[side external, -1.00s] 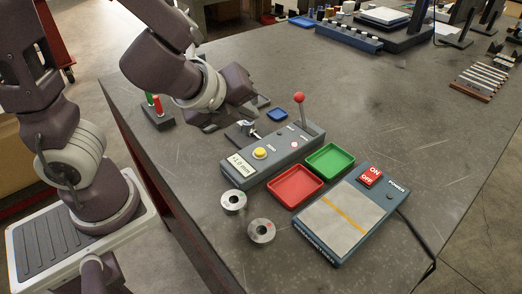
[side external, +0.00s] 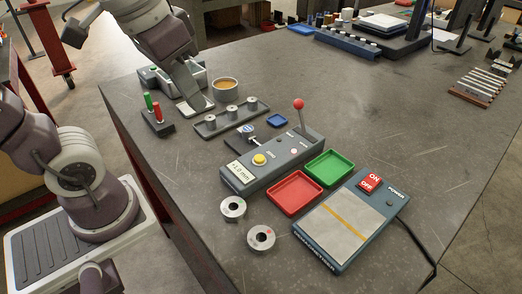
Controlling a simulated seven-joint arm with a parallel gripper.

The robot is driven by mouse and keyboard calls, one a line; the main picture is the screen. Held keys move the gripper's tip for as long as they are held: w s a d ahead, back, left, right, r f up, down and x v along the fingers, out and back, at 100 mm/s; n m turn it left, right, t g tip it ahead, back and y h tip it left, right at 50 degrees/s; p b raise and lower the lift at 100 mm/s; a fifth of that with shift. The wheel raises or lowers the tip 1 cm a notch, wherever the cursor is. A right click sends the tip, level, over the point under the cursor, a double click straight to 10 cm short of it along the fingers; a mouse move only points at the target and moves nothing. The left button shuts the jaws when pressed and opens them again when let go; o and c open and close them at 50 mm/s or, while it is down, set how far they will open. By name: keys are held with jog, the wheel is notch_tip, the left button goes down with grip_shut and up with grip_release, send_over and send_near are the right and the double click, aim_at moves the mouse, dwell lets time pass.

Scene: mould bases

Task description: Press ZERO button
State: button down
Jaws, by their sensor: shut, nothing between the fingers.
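The grey-blue gauge unit (side external: 265,163) sits on the dark table near the middle of the side view. Its round yellow button (side external: 259,159) is uncovered, with small white lettering beside it that appears to read ZERO. A pale display (side external: 241,173) at its near left end seems to read +1.0 mm. A red-ball lever (side external: 299,104) rises from its far end. My arm crosses the upper left, well away from the button. I cannot make out my gripper's fingers here. Nothing touches the button.
Red (side external: 294,213) and green (side external: 344,179) trays and an ON/OFF power unit (side external: 345,238) stand right of the gauge. Two metal rings (side external: 233,207) lie in front. A rack of cylinders (side external: 231,118), a cup (side external: 225,89) and a red-green post stand (side external: 157,122) are behind.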

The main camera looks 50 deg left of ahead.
aim_at(256, 157)
jog(key=w+d+f+g, duration=0.1)
jog(key=w+g, duration=0.2)
jog(key=w, duration=0.8)
jog(key=shift+w+d+f+g, duration=0.25)
jog(key=shift+d+f+g, duration=0.05)
jog(key=shift+g, duration=0.1)
jog(key=f, duration=1.4)
jog(key=shift+d, duration=0.2)
jog(key=shift+s+f, duration=0.3)
jog(key=shift+f, duration=0.6)
notch_tip(256, 157, up, 15)
jog(key=shift+w+a, duration=0.2)
jog(key=shift+w, duration=0.1)
